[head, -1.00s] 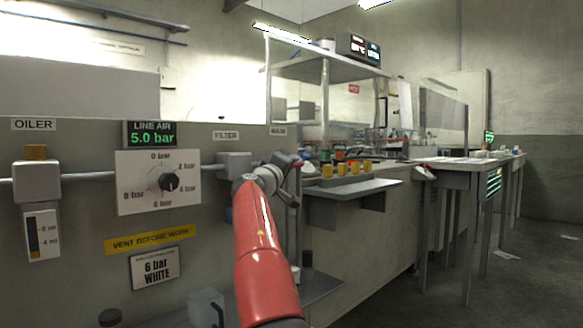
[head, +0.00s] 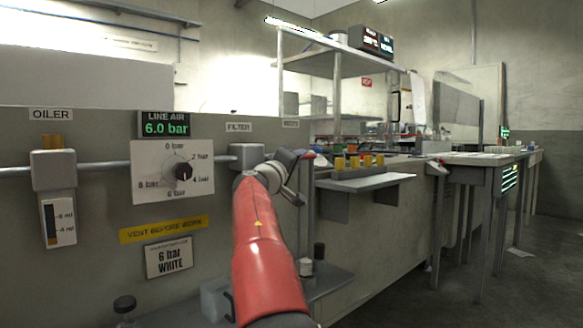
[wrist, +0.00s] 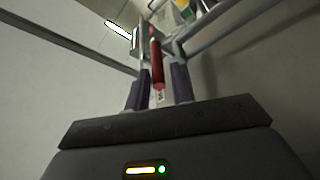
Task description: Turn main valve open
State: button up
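The main valve's red handle (wrist: 156,65) shows in the wrist view, pointing toward my gripper, with its end between the two fingers. My gripper (wrist: 160,85) is open, with one dark finger on each side of the handle. I cannot tell whether either finger touches it. In the head view a bit of red (head: 308,155) shows beside my gripper (head: 303,170) at the panel's right end. My red arm and wrist hide most of the valve there, and its label is hard to read.
The line air display (head: 165,124) reads 6.0 bar above the pressure dial (head: 196,184). The oiler (head: 55,171) and filter (head: 247,155) sit along the pipe. A shelf with yellow-topped items (head: 365,182) juts out right of my gripper. Open floor lies at far right.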

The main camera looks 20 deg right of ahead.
jog(key=shift+v, duration=1.9)
jog(key=s+d+f+m+g+y, duration=0.2)
jog(key=s+d+f+g+y, duration=0.25)
jog(key=s+f, duration=0.75)
jog(key=s+a+f+g+y, duration=0.1)
jog(key=s+a+f+y, duration=0.3)
jog(key=s+a+f, duration=0.5)
jog(key=s+a+f+g+y, duration=0.1)
jog(key=s+a+f+y, duration=0.3)
jog(key=s+f, duration=0.55)
jog(key=s+a+f+g+y, duration=0.1)
jog(key=s+a+f+y, duration=0.3)
jog(key=s+a+f, duration=0.55)
notch_tip(320, 180, up, 16)
jog(key=s+d+p, duration=0.2)
jog(key=p, duration=1.1)
jog(key=shift+d+n, duration=0.15)
jog(key=shift+n, duration=0.15)
